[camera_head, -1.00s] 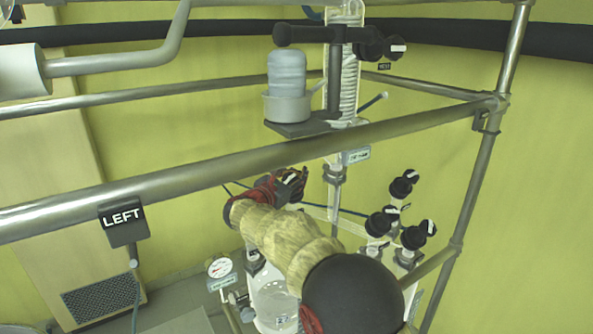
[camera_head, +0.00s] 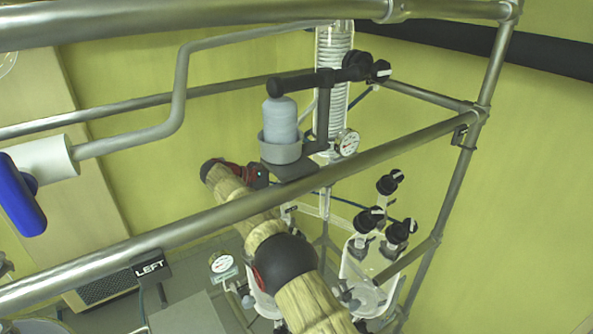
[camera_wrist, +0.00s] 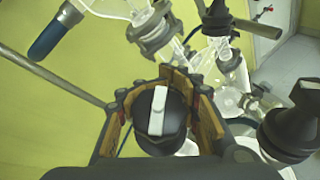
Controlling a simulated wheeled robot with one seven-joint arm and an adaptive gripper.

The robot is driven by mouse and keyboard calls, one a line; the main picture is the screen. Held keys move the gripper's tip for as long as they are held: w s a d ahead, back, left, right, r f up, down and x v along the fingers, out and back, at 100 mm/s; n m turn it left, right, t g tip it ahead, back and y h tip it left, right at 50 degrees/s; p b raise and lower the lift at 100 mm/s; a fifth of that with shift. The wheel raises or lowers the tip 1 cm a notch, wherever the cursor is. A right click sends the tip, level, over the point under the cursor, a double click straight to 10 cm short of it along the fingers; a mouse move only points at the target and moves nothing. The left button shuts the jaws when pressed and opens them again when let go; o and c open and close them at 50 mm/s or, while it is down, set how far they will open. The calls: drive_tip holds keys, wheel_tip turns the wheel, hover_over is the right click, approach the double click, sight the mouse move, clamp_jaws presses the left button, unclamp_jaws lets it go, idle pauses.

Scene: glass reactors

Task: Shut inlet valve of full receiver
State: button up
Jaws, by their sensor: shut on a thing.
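In the wrist view, my gripper (camera_wrist: 160,98) is closed around a round black valve knob (camera_wrist: 158,128). The knob has a white pointer bar lying nearly lengthwise in the picture. Tan finger pads sit on both sides of it. Two glass receivers stand low in the head view: the left one (camera_head: 262,302) is mostly behind my arm, the right one (camera_head: 367,295) is clearer. Their fill levels cannot be told.
A steel rail (camera_head: 370,158) crosses in front of my arm. A grey cup (camera_head: 280,150) holding a bottle sits above my gripper. Black valve knobs (camera_head: 400,230) top the right receiver. A LEFT sign (camera_head: 150,268) hangs at left. Another black knob (camera_wrist: 290,130) is close right in the wrist view.

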drive_tip(key=shift+s+r+m+g+y+p, duration=0.15)
drive_tip(key=shift+m+g+p, duration=0.45)
drive_tip(key=shift+p, duration=0.35)
drive_tip(key=shift+s+r+m+g+y+p, duration=0.15)
drive_tip(key=shift+m+g+p, duration=0.35)
drive_tip(key=shift+m+p, duration=0.3)
drive_tip(key=shift+f+p, duration=0.15)
drive_tip(key=shift+p, duration=0.15)
drive_tip(key=o, duration=1.3)
drive_tip(key=shift+f, duration=0.3)
drive_tip(key=shift+o, duration=0.2)
drive_tip(key=shift+f+n+b, duration=0.1)
drive_tip(key=shift+n+b, duration=0.3)
drive_tip(key=shift+b, duration=0.55)
